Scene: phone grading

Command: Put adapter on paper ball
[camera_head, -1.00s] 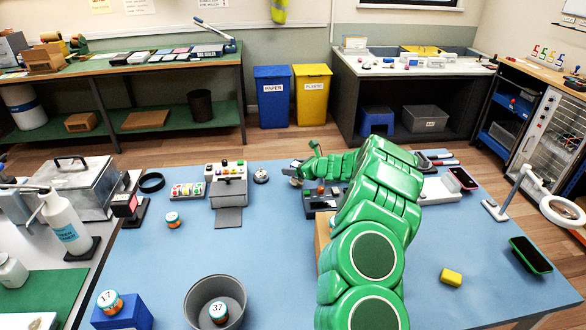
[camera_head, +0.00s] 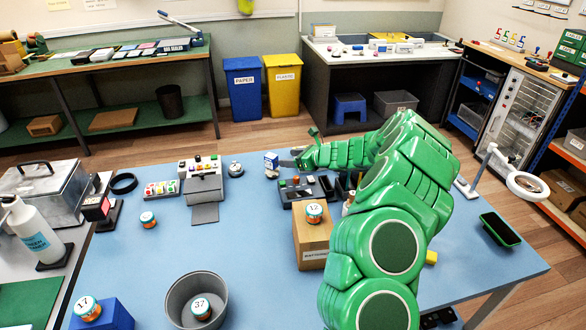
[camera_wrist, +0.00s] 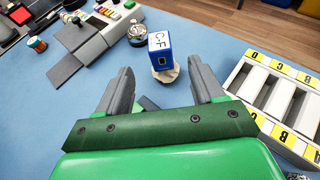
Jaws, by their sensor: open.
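The adapter, a blue block with a white face lettered C-F (camera_wrist: 160,50), stands roughly upright on top of the crumpled off-white paper ball (camera_wrist: 166,75) in the wrist view. The two touch. In the head view the adapter (camera_head: 271,159) and the paper ball (camera_head: 271,173) show at the far middle of the blue table. My gripper (camera_wrist: 161,66) is open, its two grey fingers spread on the near side of the adapter with clear space around it. In the head view my gripper (camera_head: 290,161) is just right of the adapter, partly hidden by my arm.
A white tray with yellow labels (camera_wrist: 270,90) lies right of my gripper in the wrist view. A round silver object (camera_head: 235,169) stands left of the adapter. A wooden box (camera_head: 312,238) bears a jar marked 12 (camera_head: 314,211). The table's left middle is mostly clear.

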